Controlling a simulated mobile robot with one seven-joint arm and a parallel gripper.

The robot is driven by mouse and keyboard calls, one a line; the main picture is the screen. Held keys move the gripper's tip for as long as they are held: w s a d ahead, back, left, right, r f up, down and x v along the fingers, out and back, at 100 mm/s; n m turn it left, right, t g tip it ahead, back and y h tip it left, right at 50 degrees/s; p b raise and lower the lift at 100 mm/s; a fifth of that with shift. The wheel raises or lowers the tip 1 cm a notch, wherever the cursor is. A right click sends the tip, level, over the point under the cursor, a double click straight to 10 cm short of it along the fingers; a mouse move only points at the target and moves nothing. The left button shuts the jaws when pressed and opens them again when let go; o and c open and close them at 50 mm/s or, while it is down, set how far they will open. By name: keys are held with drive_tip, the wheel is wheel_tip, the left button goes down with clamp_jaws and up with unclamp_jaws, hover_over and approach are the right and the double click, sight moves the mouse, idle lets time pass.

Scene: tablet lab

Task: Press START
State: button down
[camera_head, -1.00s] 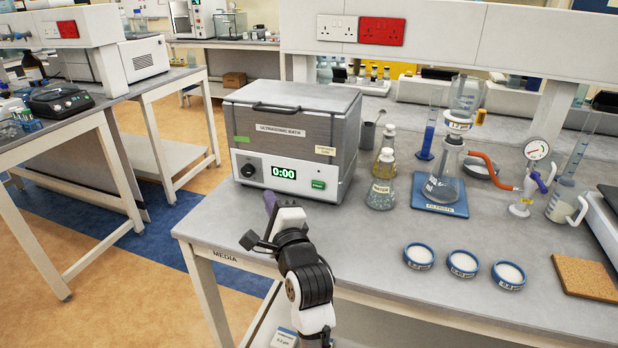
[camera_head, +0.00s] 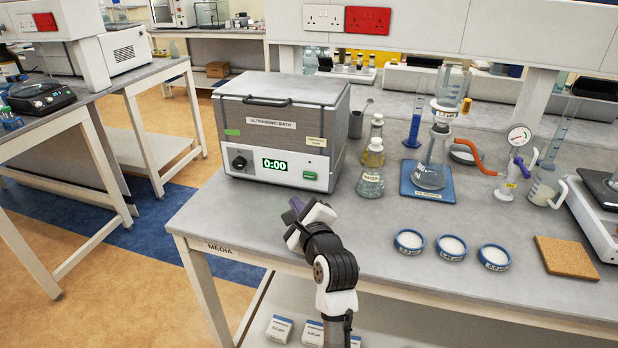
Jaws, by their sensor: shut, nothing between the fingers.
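The ultrasonic bath (camera_head: 282,130) is a grey box with a dark handle on its lid, standing on the left part of the bench. Its front panel has a black knob, a green display (camera_head: 275,165) reading 0:00, and a small green START button (camera_head: 309,175) at the right; the lettering is too small to read clearly. My gripper (camera_head: 297,207) is in front of the bath, below and a little left of the button, apart from the panel.
Glass bottles with liquid (camera_head: 370,180) stand just right of the bath. A filter flask (camera_head: 432,168) stands on a blue mat further right. Three blue-rimmed dishes (camera_head: 451,246) and a cork mat (camera_head: 566,257) lie near the front. The bench between bath and dishes is clear.

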approach(303, 176)
drive_tip(key=w+a, duration=0.3)
drive_tip(key=shift+f, duration=0.2)
drive_tip(key=shift+w+d, duration=0.3)
drive_tip(key=shift+w, duration=0.45)
drive_tip(key=shift+w, duration=0.1)
idle(1.1)
drive_tip(key=shift+w+d+p, duration=0.15)
drive_tip(key=shift+w+p, duration=0.15)
drive_tip(key=shift+p, duration=0.1)
drive_tip(key=shift+w+d, duration=0.1)
drive_tip(key=shift+w, duration=0.2)
idle(0.5)
idle(0.3)
drive_tip(key=shift+s+a+p, duration=0.25)
drive_tip(key=shift+s+p, duration=0.5)
drive_tip(key=shift+s+a+f+p, duration=0.1)
drive_tip(key=shift+s+a+p, duration=0.2)
drive_tip(key=shift+s, duration=0.5)
drive_tip(key=shift+s+a+p, duration=0.2)
drive_tip(key=shift+s+p, duration=0.2)
drive_tip(key=shift+s, duration=0.35)
drive_tip(key=shift+s+a+p, duration=0.25)
drive_tip(key=shift+s+p, duration=0.1)
drive_tip(key=shift+s, duration=0.45)
